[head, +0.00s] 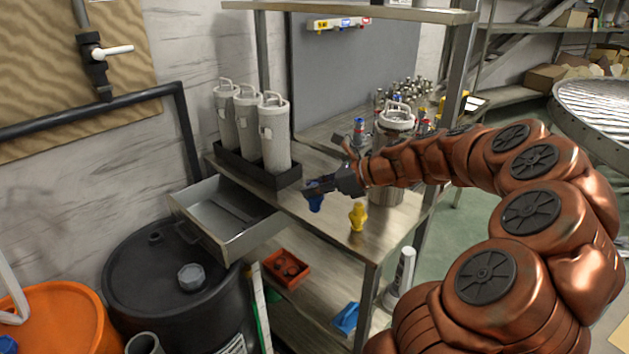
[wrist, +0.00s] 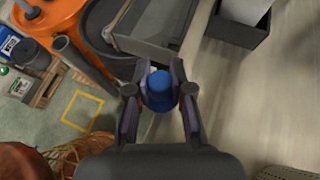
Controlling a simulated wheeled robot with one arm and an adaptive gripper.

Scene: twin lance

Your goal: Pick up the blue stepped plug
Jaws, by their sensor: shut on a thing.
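The blue stepped plug (wrist: 160,88) is between the two fingers of my gripper (wrist: 160,95) in the wrist view, seen from above. The gripper is shut on the plug. I cannot tell whether the plug's base touches the shelf. The gripper fingers hide its upper part in the head view.
A yellow plug (head: 358,217) stands to the right on the shelf top (head: 385,232). A black tray (head: 236,166) with tall grey canisters stands behind to the left. An open metal drawer (head: 232,232) juts out left. A larger canister (head: 393,130) stands behind my arm.

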